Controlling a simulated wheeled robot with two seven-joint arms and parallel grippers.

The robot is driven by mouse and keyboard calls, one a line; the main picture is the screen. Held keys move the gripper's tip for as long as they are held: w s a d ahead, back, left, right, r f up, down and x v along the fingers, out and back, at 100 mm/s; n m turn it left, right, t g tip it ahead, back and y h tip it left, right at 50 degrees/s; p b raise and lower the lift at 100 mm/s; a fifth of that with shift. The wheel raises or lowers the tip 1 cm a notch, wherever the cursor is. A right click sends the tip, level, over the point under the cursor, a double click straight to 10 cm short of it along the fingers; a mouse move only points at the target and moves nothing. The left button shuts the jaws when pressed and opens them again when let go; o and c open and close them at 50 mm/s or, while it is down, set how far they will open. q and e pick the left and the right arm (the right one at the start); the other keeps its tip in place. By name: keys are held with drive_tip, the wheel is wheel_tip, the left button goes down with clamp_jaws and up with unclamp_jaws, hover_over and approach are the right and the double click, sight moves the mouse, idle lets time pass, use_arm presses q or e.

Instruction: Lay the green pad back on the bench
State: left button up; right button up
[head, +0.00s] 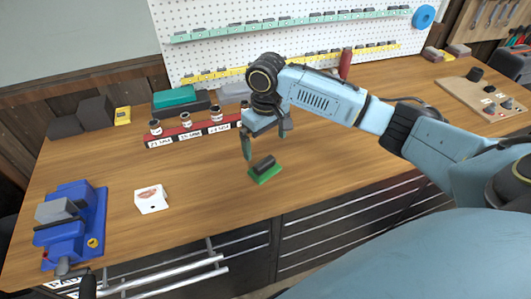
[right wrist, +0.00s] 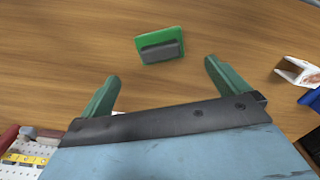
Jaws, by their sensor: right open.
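The green pad (head: 262,178) lies flat on the wooden bench (head: 320,155), with a dark grey block-like grip on its top. It also shows in the right wrist view (right wrist: 147,43), ahead of my fingers and apart from them. My right gripper (head: 265,143) is open and empty, a little above and behind the pad in the head view. Its two green fingers show spread in the right wrist view (right wrist: 160,82), with bare bench between them. My left gripper is not in view.
A red rack with small bottles (head: 187,134) is behind. A panel with knobs (head: 485,98) lies far right. The bench's front edge runs close below the pad.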

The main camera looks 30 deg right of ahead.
wheel_tip(320, 180, up, 3)
drive_tip(key=shift+f, duration=0.15)
idle(0.4)
